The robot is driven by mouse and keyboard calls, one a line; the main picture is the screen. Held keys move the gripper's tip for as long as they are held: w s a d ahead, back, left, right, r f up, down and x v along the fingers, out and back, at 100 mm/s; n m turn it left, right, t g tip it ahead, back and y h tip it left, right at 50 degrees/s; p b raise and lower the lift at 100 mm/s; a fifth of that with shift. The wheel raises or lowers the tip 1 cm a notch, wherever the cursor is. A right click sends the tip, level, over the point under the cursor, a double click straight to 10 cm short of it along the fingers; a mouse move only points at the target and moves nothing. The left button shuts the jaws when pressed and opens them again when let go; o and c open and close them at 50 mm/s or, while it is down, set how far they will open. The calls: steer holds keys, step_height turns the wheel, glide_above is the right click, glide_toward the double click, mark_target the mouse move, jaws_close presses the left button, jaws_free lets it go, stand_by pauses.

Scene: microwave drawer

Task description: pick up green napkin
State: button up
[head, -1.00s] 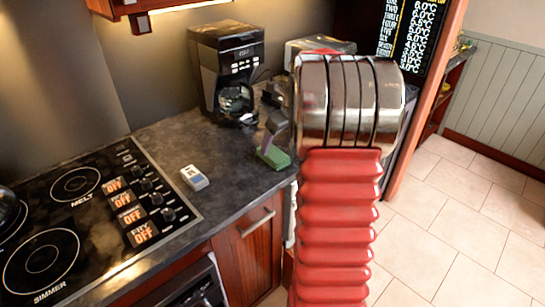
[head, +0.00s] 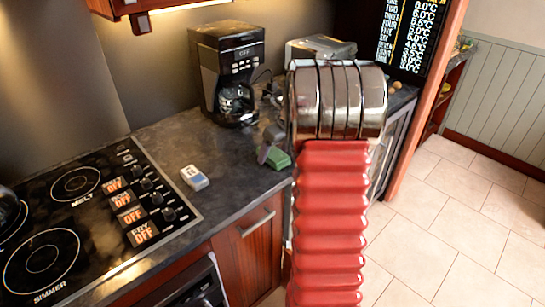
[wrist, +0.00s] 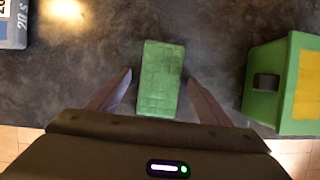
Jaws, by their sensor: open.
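The green napkin (wrist: 160,78) looks like a small flat green block with a grid pattern. In the wrist view it lies on the dark counter between the two spread fingers of my gripper (wrist: 159,82), with a gap on each side. Its near end comes close to the gripper body. In the head view the napkin (head: 279,159) shows at the counter's front edge, left of my red arm. My gripper (head: 269,147) is beside it there, partly hidden by the arm.
A green and yellow box (wrist: 284,85) stands right of my gripper. A blue and white box (head: 195,178) lies on the counter to the left. The coffee maker (head: 229,75) stands behind, the stovetop (head: 85,215) is far left. The counter's front edge is close.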

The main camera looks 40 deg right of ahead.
mark_target(275, 153)
steer(key=shift+c, duration=0.6)
steer(key=c, duration=1)
step_height(275, 153, up, 10)
stand_by(0.4)
steer(key=o, duration=0.5)
steer(key=c, duration=0.4)
steer(key=shift+s+f, duration=0.1)
